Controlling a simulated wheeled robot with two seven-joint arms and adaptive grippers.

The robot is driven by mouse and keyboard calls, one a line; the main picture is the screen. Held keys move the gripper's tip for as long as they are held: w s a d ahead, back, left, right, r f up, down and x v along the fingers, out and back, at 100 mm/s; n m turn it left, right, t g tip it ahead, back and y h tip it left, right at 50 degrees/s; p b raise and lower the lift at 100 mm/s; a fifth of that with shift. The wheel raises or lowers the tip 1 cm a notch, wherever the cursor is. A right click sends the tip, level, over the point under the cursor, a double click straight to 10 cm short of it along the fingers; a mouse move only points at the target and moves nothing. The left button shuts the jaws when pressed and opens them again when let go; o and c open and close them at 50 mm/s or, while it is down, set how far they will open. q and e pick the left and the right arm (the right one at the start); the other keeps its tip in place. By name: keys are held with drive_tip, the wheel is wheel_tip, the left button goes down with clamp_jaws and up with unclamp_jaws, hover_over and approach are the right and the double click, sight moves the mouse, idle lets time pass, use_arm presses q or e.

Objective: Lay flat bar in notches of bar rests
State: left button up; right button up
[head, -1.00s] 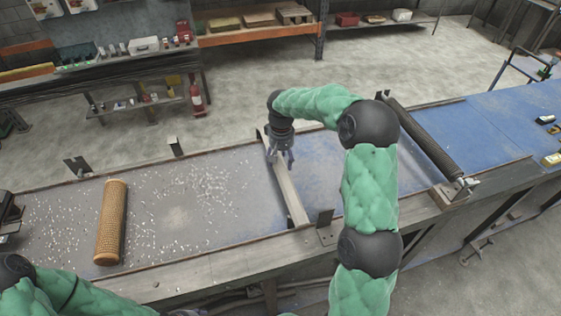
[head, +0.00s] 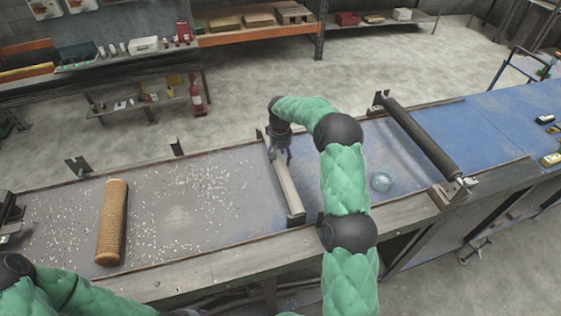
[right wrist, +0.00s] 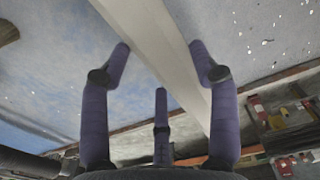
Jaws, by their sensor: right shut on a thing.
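The flat bar (head: 287,190) is a long pale grey strip lying across the conveyor bed in the head view. My right gripper (head: 281,158) is shut on it near its far end. In the right wrist view the bar (right wrist: 165,50) runs diagonally between my right fingers (right wrist: 160,55). The bar's near end is close to the front rail; whether it touches anything cannot be told. My right arm covers part of the front rail.
A tan mesh tube (head: 112,222) lies on the bed at the left, among scattered white bits. A clear round glass item (head: 381,181) sits on the blue belt right of my arm. A dark roller (head: 420,136) spans the bed further right.

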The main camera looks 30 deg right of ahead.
sight(281, 158)
drive_tip(key=shift+f, duration=1.35)
drive_tip(key=shift+f, duration=0.15)
drive_tip(key=o, duration=1.7)
drive_tip(key=shift+f, duration=0.1)
wheel_tip(281, 158, up, 12)
